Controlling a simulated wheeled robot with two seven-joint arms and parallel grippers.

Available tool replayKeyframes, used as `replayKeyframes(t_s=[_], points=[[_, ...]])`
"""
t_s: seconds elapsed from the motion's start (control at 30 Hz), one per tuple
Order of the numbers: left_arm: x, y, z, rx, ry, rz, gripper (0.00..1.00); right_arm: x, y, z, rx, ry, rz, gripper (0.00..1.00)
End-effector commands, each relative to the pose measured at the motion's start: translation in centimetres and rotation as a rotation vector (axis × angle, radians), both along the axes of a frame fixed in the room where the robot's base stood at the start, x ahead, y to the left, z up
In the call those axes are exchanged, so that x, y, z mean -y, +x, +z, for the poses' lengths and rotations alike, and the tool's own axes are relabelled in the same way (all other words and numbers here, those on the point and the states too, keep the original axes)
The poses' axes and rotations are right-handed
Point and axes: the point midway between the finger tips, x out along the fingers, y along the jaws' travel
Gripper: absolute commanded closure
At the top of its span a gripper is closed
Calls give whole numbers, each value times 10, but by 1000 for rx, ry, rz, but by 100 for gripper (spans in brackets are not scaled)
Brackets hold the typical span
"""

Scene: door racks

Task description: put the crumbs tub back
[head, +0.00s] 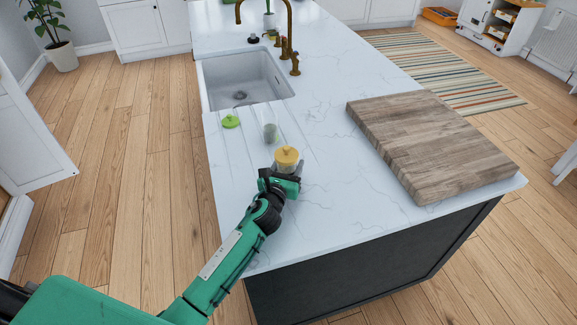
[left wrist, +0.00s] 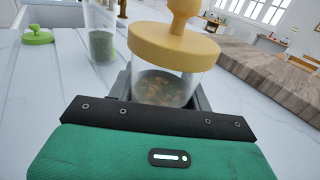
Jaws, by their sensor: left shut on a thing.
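The crumbs tub (head: 287,160) is a clear container with a yellow knobbed lid and brownish bits inside. It is at the near end of the white island counter in the head view. In the left wrist view the tub (left wrist: 165,87) stands upright between the gripper's fingers, its lid on. My left gripper (head: 283,174) is shut on the tub; I cannot tell whether the tub's base touches the counter. In the left wrist view the gripper (left wrist: 163,98) fingers flank its clear body. My right gripper is not in view.
A clear glass (head: 270,133) with green contents stands just behind the tub. A green lid (head: 230,121) lies left of it. A sink (head: 245,78) with a brass tap (head: 287,45) is further back. A thick wooden board (head: 428,145) covers the counter's right side.

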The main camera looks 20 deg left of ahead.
Motion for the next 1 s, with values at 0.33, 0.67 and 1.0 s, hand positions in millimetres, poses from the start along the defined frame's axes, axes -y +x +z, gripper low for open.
replayKeyframes(t_s=[0.33, 0.67, 1.0], points=[[0, 0, -3, 2, 0, 0, 77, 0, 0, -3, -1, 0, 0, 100], [0, 0, -2, 1, 0, 0, 28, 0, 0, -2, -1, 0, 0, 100], [-2, -20, -2, 0, 3, 0, 28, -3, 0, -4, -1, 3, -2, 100]])
